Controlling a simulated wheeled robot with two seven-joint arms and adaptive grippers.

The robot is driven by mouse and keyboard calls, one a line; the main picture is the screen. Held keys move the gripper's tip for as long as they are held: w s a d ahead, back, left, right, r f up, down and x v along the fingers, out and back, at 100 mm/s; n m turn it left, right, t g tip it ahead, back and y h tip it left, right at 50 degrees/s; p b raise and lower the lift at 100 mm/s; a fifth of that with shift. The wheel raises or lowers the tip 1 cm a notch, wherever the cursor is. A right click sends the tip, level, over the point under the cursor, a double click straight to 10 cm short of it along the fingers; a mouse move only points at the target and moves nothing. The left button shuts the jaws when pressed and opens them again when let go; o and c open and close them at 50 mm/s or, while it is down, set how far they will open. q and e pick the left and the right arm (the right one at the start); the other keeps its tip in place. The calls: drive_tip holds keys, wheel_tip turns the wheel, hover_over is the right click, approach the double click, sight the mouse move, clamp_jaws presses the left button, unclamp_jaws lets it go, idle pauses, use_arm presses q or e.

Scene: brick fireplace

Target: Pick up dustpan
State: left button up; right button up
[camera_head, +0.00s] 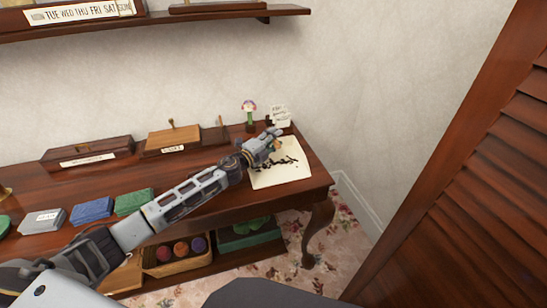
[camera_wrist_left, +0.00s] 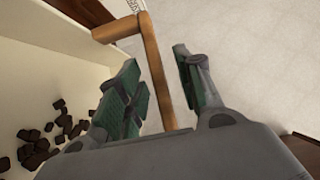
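No whole dustpan shows clearly. A wooden handle with a bent crosspiece (camera_wrist_left: 152,62) stands between the fingers of my left gripper (camera_wrist_left: 165,88) in the left wrist view. I cannot tell whether it belongs to the dustpan. The fingers are apart, with a gap between the handle and the right-hand finger. In the head view my left gripper (camera_head: 273,138) is at the right end of the desk, over the far edge of a cream sheet (camera_head: 292,174), and hides what is under it. My right gripper is not in view.
Dark crumbs (camera_head: 284,163) lie on the sheet on the wooden desk (camera_head: 202,158). A mushroom figure (camera_head: 249,108) and a small card (camera_head: 281,117) stand just behind my gripper. Wooden boxes (camera_head: 87,152) line the desk's back. A slatted door (camera_head: 490,190) is at right.

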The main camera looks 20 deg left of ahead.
use_arm(q)
drive_tip(key=shift+c, duration=0.2)
clamp_jaws()
idle(0.4)
